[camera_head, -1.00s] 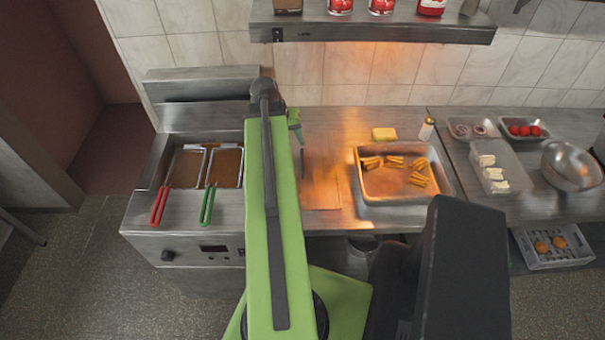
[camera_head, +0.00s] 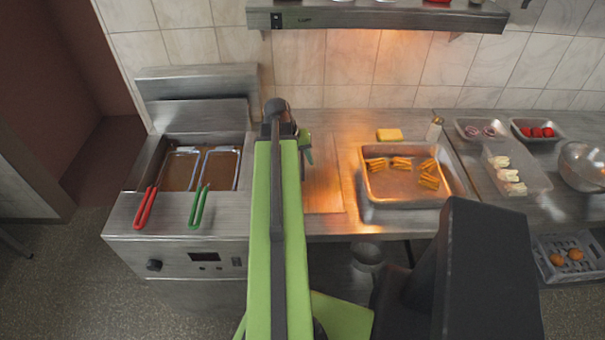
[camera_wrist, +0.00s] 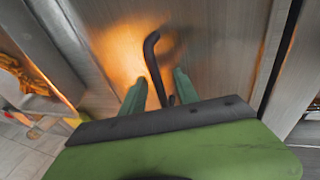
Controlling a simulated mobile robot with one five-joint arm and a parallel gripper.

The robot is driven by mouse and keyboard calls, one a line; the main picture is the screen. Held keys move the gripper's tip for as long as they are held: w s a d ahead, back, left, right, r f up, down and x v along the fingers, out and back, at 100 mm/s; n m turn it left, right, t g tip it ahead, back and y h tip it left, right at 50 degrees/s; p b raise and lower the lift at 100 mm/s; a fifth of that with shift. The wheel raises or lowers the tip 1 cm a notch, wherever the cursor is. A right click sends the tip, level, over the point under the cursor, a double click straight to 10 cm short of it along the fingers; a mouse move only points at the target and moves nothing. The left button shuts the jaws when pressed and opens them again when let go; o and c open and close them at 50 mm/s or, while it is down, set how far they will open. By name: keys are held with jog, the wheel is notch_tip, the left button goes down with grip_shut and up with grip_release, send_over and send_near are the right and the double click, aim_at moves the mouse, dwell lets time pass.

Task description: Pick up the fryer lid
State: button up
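The fryer lid (camera_head: 325,195) appears to be the flat steel panel lying on the counter just right of the fryer; my arm hides part of it. In the wrist view a dark bent handle (camera_wrist: 152,55) stands out against a steel surface (camera_wrist: 205,55), apparently the lid. My gripper (camera_wrist: 160,82) is open, its two green fingers apart, with the handle running between them. Contact with the handle cannot be told. In the head view my gripper (camera_head: 305,147) is mostly hidden behind my arm, over the left part of the panel.
The fryer (camera_head: 120,215) stands left, with a red-handled basket (camera_head: 180,170) and a green-handled basket (camera_head: 220,168). Right of the panel is a steel tray (camera_head: 405,188) with fried pieces. A yellow block (camera_head: 389,134) and a shaker (camera_head: 433,130) stand behind it. A shelf (camera_head: 370,16) hangs above.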

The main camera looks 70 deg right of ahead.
jog(key=shift+r, duration=0.1)
grip_shut()
dwell(1.2)
